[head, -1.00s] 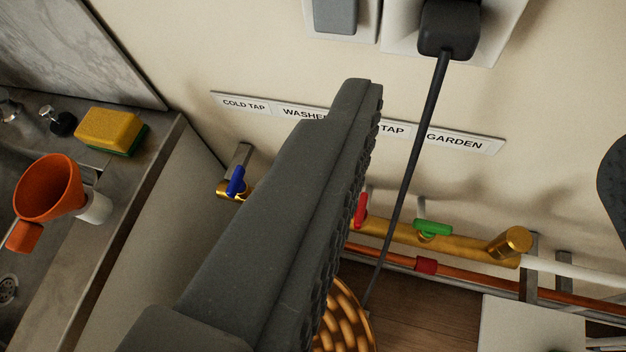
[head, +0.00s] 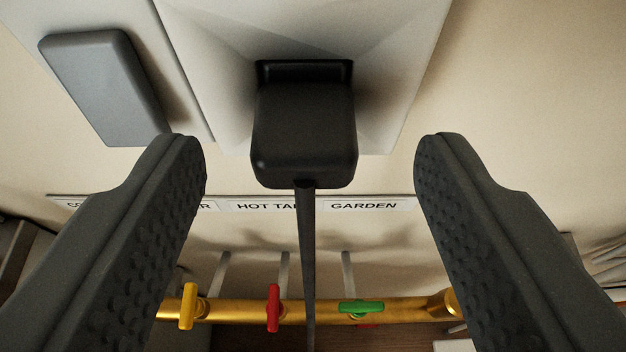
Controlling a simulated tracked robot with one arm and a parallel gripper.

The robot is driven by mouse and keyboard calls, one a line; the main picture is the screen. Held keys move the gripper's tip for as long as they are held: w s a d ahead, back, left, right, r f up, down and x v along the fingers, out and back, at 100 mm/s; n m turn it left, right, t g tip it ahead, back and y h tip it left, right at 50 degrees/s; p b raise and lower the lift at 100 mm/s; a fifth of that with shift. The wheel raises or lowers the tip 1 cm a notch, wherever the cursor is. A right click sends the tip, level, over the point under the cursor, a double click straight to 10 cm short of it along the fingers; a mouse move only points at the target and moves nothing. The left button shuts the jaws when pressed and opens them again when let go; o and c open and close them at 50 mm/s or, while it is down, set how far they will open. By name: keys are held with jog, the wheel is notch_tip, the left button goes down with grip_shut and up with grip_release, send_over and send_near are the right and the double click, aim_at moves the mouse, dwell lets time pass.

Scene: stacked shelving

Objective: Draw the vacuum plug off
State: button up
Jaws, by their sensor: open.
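The black vacuum plug (head: 304,135) sits in the white socket plate (head: 400,60) on the wall, at the upper middle of the head view. Its dark cord (head: 307,250) hangs straight down from its underside. My gripper (head: 311,160) is open, with one dark, studded finger on each side of the plug. Both fingers are apart from the plug, with wall showing in the gaps. The fingertips reach to about the height of the plug's body in the picture. The plug's prongs are hidden.
A grey rocker switch (head: 103,88) is on a plate left of the socket. A label strip (head: 330,205) runs below. Under it, a brass pipe (head: 325,310) carries yellow (head: 188,306), red (head: 273,308) and green (head: 361,307) tap handles.

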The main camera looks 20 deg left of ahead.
aim_at(309, 162)
jog(key=shift+x, duration=1.6)
jog(key=shift+a, duration=0.1)
jog(key=c, duration=1.1)
jog(key=shift+o, duration=0.2)
